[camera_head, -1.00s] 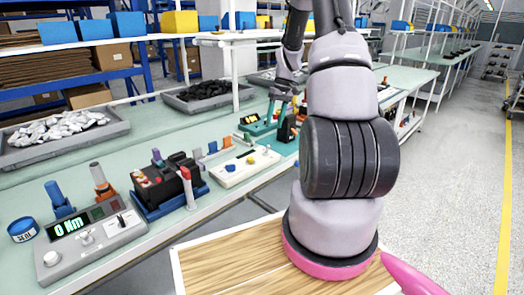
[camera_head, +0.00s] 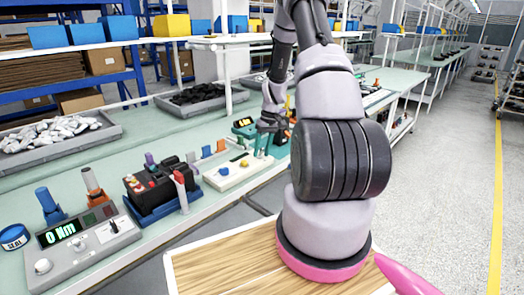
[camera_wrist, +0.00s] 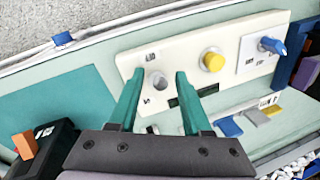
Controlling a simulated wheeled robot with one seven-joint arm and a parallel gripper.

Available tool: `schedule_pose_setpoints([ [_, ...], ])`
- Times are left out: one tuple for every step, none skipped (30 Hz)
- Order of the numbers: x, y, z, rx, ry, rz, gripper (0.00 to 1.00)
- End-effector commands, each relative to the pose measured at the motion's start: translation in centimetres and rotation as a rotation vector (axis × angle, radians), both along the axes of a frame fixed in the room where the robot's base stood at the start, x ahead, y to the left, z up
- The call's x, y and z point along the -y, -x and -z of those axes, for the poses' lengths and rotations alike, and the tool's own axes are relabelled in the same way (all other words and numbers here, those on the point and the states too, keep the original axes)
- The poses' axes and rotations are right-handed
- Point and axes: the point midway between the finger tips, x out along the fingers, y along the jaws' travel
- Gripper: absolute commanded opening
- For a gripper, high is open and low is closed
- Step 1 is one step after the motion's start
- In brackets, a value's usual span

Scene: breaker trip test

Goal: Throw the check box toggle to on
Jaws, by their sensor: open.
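A white box (camera_wrist: 185,45) lies on the bench below my gripper in the wrist view. It carries a silver toggle or knob (camera_wrist: 158,81), a yellow round knob (camera_wrist: 212,60) and, on a plate, a blue lever (camera_wrist: 272,46). The small labels are unreadable, so I cannot tell which positions these stand in. My gripper (camera_wrist: 159,75) is open, with its green fingers either side of the silver part in the picture; contact and height are unclear. The head view shows the white box (camera_head: 232,180) on the bench left of my arm.
A black battery-like block (camera_head: 155,188) and a grey meter box (camera_head: 85,243) stand left of the white box. A red-tipped post (camera_head: 180,180) is close by. Grey trays (camera_head: 60,155) lie further back. Floor on the right is open.

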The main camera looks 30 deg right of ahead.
Motion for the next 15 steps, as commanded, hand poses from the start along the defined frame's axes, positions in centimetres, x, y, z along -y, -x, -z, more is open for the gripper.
schedule_pose_setpoints([
  [0.0, 0.0, -0.01, 0.0, 0.0, 0.0, 0.49],
  [0.0, 0.0, -0.01, 0.0, 0.0, 0.0, 0.49],
  [0.0, 0.01, -0.02, 0.0, 0.0, 0.0, 0.37],
  [0.0, 0.01, -0.02, 0.0, 0.0, 0.0, 0.26],
  [0.0, 0.01, -0.02, 0.0, 0.0, 0.0, 0.14],
  [0.0, 0.01, -0.02, 0.0, 0.0, 0.0, 0.0],
  [0.02, 0.01, -0.03, 0.0, 0.0, 0.0, 0.0],
  [0.02, 0.01, -0.03, 0.0, 0.0, 0.0, 0.0],
  [0.03, 0.01, -0.02, 0.0, 0.0, 0.001, 0.0],
  [0.03, 0.01, -0.02, 0.0, 0.0, 0.001, 0.0],
  [0.02, 0.0, -0.04, 0.0, 0.0, 0.001, 0.0],
  [0.02, -0.01, -0.04, -0.002, 0.001, 0.001, 0.0],
  [0.01, -0.02, -0.04, -0.003, 0.001, 0.0, 0.0],
  [0.01, -0.03, -0.05, -0.006, 0.002, 0.001, 0.0],
  [0.01, -0.06, -0.06, -0.011, 0.004, 0.0, 0.0],
])
